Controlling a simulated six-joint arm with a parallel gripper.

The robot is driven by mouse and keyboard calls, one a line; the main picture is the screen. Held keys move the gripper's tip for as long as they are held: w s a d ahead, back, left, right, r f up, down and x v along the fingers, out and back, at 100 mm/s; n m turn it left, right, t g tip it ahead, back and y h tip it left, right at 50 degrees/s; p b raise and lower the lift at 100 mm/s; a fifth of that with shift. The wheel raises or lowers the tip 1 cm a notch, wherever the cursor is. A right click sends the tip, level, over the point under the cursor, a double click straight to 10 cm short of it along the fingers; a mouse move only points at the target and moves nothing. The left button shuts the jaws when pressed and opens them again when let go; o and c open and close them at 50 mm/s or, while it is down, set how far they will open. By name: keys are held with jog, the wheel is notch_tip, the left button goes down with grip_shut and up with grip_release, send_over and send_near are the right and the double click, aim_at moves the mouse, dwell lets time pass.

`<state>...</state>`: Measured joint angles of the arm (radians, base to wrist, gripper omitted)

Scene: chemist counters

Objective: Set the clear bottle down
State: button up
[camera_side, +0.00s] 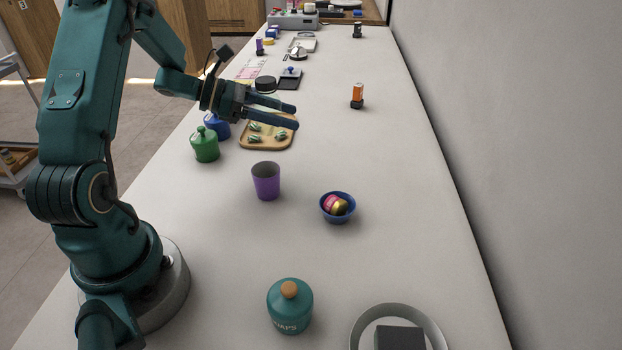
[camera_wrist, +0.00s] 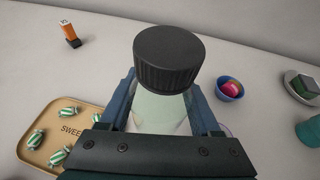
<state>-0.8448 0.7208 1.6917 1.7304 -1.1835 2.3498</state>
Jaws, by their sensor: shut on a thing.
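The clear bottle (camera_wrist: 160,115) stands between the two fingers of my gripper (camera_side: 297,116) in the wrist view. Its see-through body shows between the fingers, and its black ribbed cap (camera_wrist: 168,62) rises above them. My gripper is shut on the body. In the side view a black cap (camera_side: 265,84) shows just above the fingers, while the clear body is hard to make out there. The fingers point right across the counter, near the wooden sweets tray. The bottle's base is hidden, so I cannot tell whether it touches the counter.
The wooden tray (camera_side: 253,146) holds several green-striped sweets. Green (camera_side: 205,146) and blue (camera_side: 217,128) jars stand left of it. A purple cup (camera_side: 266,182) and blue bowl (camera_side: 337,214) stand nearer. The counter between orange bottle and bowl is clear.

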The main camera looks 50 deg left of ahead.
jog(key=s, duration=0.1)
jog(key=s+f, duration=0.1)
jog(key=s+a, duration=0.1)
jog(key=shift+s+a+f+m+g+h, duration=0.1)
jog(key=shift+s+f+m+g+h, duration=0.1)
jog(key=shift+m+g+h, duration=0.15)
jog(key=shift+f, duration=3.25)
jog(key=shift+f, duration=0.55)
jog(key=o, duration=1.4)
